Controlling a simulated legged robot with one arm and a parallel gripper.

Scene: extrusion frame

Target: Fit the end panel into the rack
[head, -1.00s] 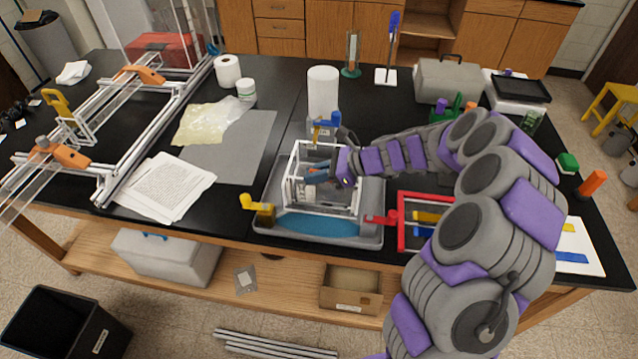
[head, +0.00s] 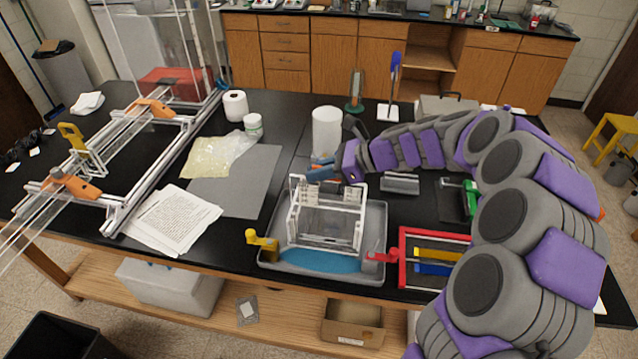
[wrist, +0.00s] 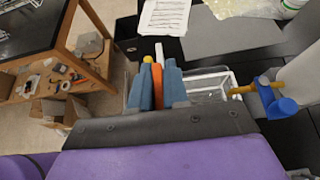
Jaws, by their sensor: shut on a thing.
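The rack is a white, see-through frame (head: 326,232) standing upright in a grey tray (head: 377,215); part of it shows in the wrist view (wrist: 212,84). My gripper (head: 318,170) is over the rack's back edge in the head view, its blue fingers pointing left. In the wrist view the fingers (wrist: 156,85) are close together on a narrow orange piece (wrist: 157,82). A white tip (wrist: 159,52) and a yellow one show just beyond the fingers. I cannot tell whether the orange piece belongs to the end panel, and I cannot make the panel out.
A blue clamp with a yellow rod (wrist: 275,98) is beside the rack in the wrist view. A white roll (head: 327,132) stands behind; papers (head: 172,220) lie left.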

